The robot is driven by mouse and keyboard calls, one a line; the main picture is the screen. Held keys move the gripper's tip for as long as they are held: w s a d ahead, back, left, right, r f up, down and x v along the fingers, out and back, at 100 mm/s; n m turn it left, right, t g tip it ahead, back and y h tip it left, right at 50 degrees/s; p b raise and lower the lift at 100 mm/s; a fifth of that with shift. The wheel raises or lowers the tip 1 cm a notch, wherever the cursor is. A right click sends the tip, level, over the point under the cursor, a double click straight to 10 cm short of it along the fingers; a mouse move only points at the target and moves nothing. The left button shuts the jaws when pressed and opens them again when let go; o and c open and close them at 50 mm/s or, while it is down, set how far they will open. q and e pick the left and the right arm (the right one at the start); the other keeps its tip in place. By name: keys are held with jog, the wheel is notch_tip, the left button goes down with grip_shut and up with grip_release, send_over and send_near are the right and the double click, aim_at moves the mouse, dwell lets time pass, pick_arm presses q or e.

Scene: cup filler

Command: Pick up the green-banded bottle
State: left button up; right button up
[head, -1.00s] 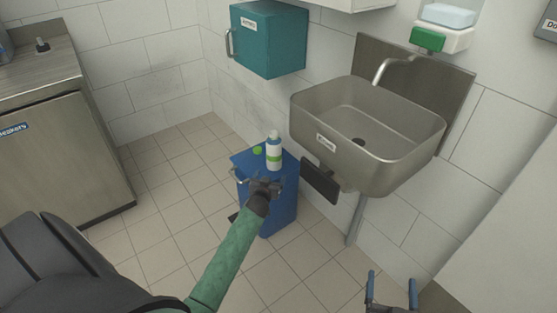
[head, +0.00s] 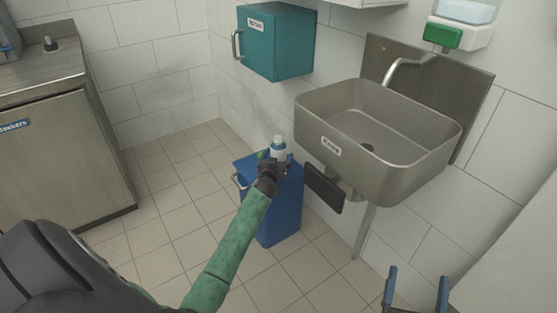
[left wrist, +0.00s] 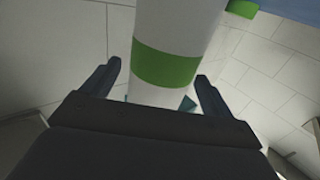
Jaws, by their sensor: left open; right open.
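The green-banded bottle (head: 279,146) stands upright on top of the blue bin (head: 276,213); in the head view my left gripper hides its lower part. In the left wrist view the white bottle with its green band (left wrist: 166,66) fills the space between the two fingers. My left gripper (head: 275,166) is open around the bottle; the fingers (left wrist: 160,85) show a gap on each side of it. My right gripper (head: 416,285) is open and empty at the lower right of the head view.
A steel sink (head: 380,135) hangs on the wall right of the bin, with a dark panel (head: 323,188) below it. A teal cabinet (head: 277,42) is mounted above. A steel counter (head: 60,150) stands at left. The tiled floor between is clear.

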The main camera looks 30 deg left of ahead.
aim_at(279, 142)
pick_arm(q)
jog(key=shift+x, duration=1.55)
jog(key=shift+r, duration=0.15)
jog(key=c, duration=1.4)
jog(key=shift+c, duration=0.2)
pick_arm(e)
jog(key=shift+t+y, duration=0.3)
jog(key=shift+t, duration=0.6)
jog(key=r, duration=0.1)
jog(key=s+r, duration=0.1)
jog(key=r, duration=0.2)
jog(key=shift+s+d+r, duration=0.2)
jog(key=shift+s+d, duration=0.1)
pick_arm(q)
jog(key=shift+r, duration=0.1)
notch_tip(279, 142, up, 5)
jog(key=shift+f+p, duration=0.15)
jog(key=shift+p, duration=0.3)
notch_tip(279, 142, up, 4)
jog(key=shift+r+p, duration=0.25)
jog(key=shift+p, duration=0.15)
jog(key=shift+r, duration=0.25)
pick_arm(e)
notch_tip(279, 142, down, 22)
jog(key=w+a+g+h, duration=0.2)
jog(key=g, duration=0.6)
jog(key=shift+w, duration=0.4)
